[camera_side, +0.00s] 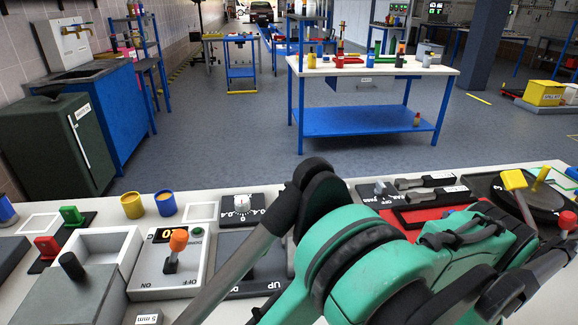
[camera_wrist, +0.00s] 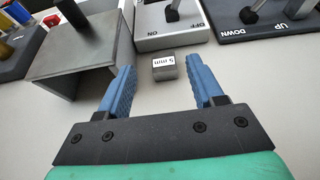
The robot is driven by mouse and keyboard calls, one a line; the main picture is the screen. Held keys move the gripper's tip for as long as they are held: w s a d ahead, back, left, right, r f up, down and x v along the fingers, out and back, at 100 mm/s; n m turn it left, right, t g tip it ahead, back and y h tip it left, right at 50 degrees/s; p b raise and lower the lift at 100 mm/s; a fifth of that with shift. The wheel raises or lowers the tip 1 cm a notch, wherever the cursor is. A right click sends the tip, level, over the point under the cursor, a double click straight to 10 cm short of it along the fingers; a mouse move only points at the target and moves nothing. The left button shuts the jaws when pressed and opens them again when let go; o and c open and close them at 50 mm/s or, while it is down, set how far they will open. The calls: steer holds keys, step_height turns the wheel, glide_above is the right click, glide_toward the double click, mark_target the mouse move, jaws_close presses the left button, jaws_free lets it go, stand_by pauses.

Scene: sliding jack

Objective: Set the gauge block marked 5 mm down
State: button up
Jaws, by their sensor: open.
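The gauge block marked 5 mm (camera_wrist: 164,67) is a small grey metal block with a white label. In the wrist view it stands on the pale bench top, just beyond my fingertips and between their lines. In the side view the 5 mm block (camera_side: 148,319) shows at the bottom edge, partly cut off. The block looks apart from both fingers. In the side view my arm fills the lower middle and my fingertips are not clearly visible.
A grey box with a black knob (camera_wrist: 85,45) stands left of the block. An ON/OFF switch panel (camera_side: 170,270) is just behind it, and an UP/DOWN lever panel (camera_wrist: 262,22) is at the right. Bare bench top (camera_wrist: 262,75) lies right of my fingers.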

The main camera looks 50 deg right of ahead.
step_height(320, 180, up, 6)
steer(key=m+g+y, duration=0.5)
steer(key=m+y, duration=0.2)
steer(key=m, duration=0.2)
glide_above(146, 320)
steer(key=s, duration=0.1)
steer(key=f, duration=0.3)
steer(key=shift+s+d, duration=0.2)
steer(key=shift+d, duration=0.15)
steer(key=f+m+y, duration=0.1)
steer(key=m+y, duration=0.1)
steer(key=m, duration=0.1)
steer(key=f+m+g+y, duration=0.1)
steer(key=m+y, duration=0.1)
steer(key=m, duration=0.1)
steer(key=d+f+m+y, duration=0.1)
steer(key=m, duration=0.2)
steer(key=shift+s+y, duration=0.1)
steer(key=shift+y, duration=0.3)
steer(key=shift+x, duration=2.65)
steer(key=shift+s, duration=0.1)
jaws_close()
